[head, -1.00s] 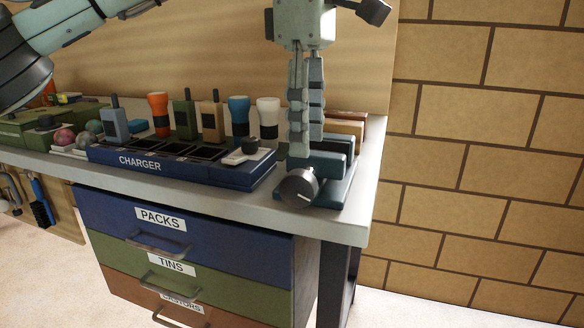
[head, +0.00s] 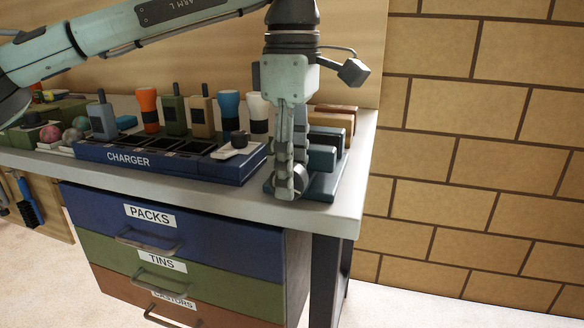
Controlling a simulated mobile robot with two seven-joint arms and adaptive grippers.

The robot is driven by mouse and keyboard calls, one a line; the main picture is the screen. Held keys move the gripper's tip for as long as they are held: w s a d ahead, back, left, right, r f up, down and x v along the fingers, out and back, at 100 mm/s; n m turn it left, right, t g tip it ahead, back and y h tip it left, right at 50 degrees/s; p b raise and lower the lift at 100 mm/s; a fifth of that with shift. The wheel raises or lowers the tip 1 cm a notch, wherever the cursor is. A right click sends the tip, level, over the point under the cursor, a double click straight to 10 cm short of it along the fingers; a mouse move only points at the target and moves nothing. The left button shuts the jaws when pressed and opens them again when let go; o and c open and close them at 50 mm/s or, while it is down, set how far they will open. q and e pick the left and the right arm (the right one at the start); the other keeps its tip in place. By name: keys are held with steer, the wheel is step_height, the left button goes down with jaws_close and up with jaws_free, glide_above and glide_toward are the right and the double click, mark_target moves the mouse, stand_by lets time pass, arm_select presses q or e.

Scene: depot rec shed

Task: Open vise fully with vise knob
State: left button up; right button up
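The small dark teal vise (head: 323,160) stands at the right end of the workbench, its jaw blocks apart with a narrow gap showing. Its round grey vise knob (head: 299,179) faces the front edge and is partly covered by my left gripper. My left gripper (head: 290,185) points straight down at the knob, its fingertips at knob height and overlapping the knob's left side. The fingers appear nearly edge-on, so their spacing and any grip on the knob cannot be told. My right gripper is out of view.
Wooden blocks (head: 330,122) lie behind the vise. The workbench (head: 345,208) has a bare front-right corner, with a drawer unit (head: 170,220) below. A brick wall is at right.

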arm_select(q)
jaws_close()
steer(key=shift+h, duration=0.3)
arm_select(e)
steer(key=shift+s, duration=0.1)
arm_select(q)
steer(key=shift+w+a+g+h+b, duration=0.15)
steer(key=shift+g+h+b, duration=0.2)
steer(key=shift+h, duration=0.25)
steer(key=h, duration=0.1)
steer(key=h+b, duration=0.1)
steer(key=shift+a+f+g+h, duration=0.1)
steer(key=shift+a+g+h, duration=0.15)
steer(key=shift+g+h, duration=0.1)
steer(key=shift+a+g+h+b, duration=0.15)
steer(key=shift+g+h+b, duration=0.25)
steer(key=shift+h+b, duration=0.45)
steer(key=shift+h, duration=0.3)
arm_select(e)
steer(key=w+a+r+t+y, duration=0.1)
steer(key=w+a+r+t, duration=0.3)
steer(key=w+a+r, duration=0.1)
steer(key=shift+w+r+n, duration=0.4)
arm_select(q)
steer(key=shift+o, duration=0.9)
jaws_free()
